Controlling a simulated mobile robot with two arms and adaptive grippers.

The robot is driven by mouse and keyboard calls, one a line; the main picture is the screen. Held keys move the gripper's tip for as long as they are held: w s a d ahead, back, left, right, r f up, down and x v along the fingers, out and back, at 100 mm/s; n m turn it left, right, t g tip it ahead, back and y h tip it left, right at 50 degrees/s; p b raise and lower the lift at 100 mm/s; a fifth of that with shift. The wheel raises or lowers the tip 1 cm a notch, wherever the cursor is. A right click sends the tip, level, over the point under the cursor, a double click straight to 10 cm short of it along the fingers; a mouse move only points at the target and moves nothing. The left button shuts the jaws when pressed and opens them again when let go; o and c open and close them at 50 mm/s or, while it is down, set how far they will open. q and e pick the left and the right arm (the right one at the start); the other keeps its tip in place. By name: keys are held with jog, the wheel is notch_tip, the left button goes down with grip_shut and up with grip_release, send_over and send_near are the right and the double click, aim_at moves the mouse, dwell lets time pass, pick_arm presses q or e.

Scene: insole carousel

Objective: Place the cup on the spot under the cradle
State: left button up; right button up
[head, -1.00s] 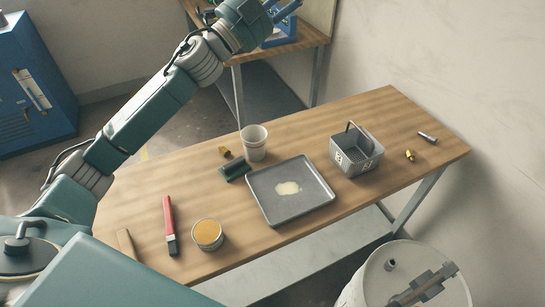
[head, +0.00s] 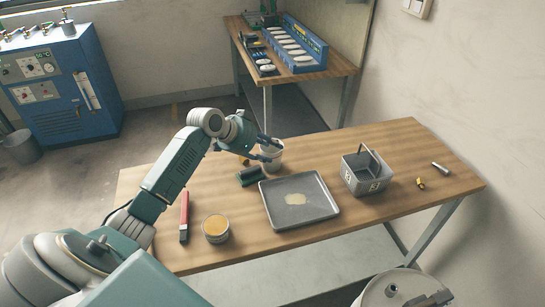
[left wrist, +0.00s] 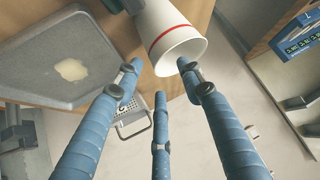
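In the left wrist view the cup (left wrist: 168,30) shows a red band and lies just beyond the fingertips of my left gripper (left wrist: 160,78). Its blue fingers are spread and empty; contact with the cup cannot be made out. I cannot tell which thing is the cradle; a grey handled basket (head: 364,182) stands right of the tray. My right gripper is not seen.
A dark green block (head: 250,176) lies beside the cup. A drum (head: 388,291) stands before the table. A second table (head: 300,75) with a blue rack stands behind.

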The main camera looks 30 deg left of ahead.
aim_at(274, 155)
pick_arm(q)
jog(key=x, duration=0.1)
jog(key=p+x, duration=0.1)
jog(key=x, duration=0.1)
jog(key=p+x, duration=0.1)
jog(key=x, duration=0.1)
jog(key=shift+s+d+f, duration=0.2)
jog(key=shift+s+f, duration=0.05)
jog(key=shift+f, duration=0.2)
jog(key=shift+w+d+f, duration=0.1)
jog(key=shift+w+f, duration=0.15)
jog(key=shift+f, duration=0.05)
jog(key=shift+s, duration=0.1)
jog(key=shift+c, duration=0.5)
grip_shut()
